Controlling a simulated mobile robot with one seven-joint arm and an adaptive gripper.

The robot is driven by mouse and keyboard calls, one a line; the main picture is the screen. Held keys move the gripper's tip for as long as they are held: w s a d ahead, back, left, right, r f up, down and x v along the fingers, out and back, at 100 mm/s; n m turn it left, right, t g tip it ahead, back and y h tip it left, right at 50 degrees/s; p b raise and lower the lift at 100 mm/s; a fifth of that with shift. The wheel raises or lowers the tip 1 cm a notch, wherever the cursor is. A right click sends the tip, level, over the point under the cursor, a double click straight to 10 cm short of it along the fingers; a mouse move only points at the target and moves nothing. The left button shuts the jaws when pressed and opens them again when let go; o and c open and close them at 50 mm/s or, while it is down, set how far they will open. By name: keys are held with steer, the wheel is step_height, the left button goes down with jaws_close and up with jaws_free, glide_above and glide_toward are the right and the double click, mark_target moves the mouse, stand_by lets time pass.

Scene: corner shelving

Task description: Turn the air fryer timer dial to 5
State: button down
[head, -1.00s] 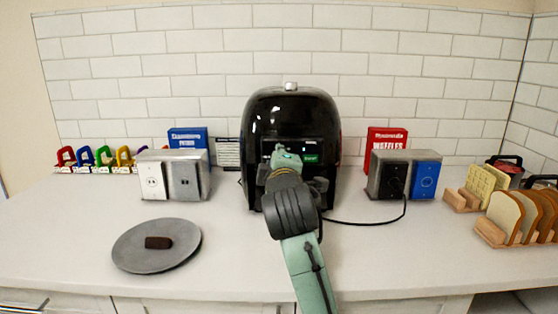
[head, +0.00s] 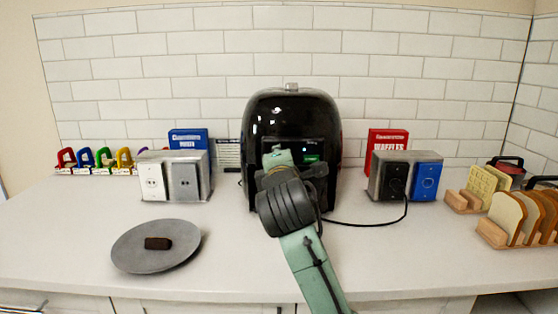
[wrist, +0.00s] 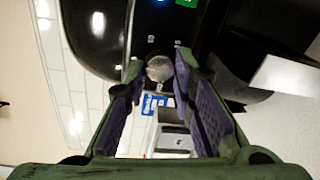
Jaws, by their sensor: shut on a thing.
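The black air fryer (head: 291,112) stands upright against the tiled wall, and its front panel has a lit green label (head: 311,159). In the wrist view the round grey timer dial (wrist: 159,68) sits between the purple-padded fingers. My gripper (wrist: 157,66) is shut on the dial at its fingertips. In the head view my gripper (head: 277,158) is at the left part of the front panel, and my arm hides the dial and the fryer's lower front. The dial's setting cannot be read.
Outlet boxes stand left (head: 205,176) and right (head: 376,174) of the fryer, with a black cord (head: 368,223) on the right. A grey plate (head: 132,250) with a brown block lies front left. Toast racks (head: 493,233) stand at right.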

steer(key=c, duration=1.3)
jaws_free()
steer(key=shift+c, duration=0.2)
steer(key=shift+s, duration=0.1)
steer(key=s+r, duration=0.1)
steer(key=s, duration=1)
steer(key=shift+s+d, duration=0.25)
steer(key=shift+s, duration=0.15)
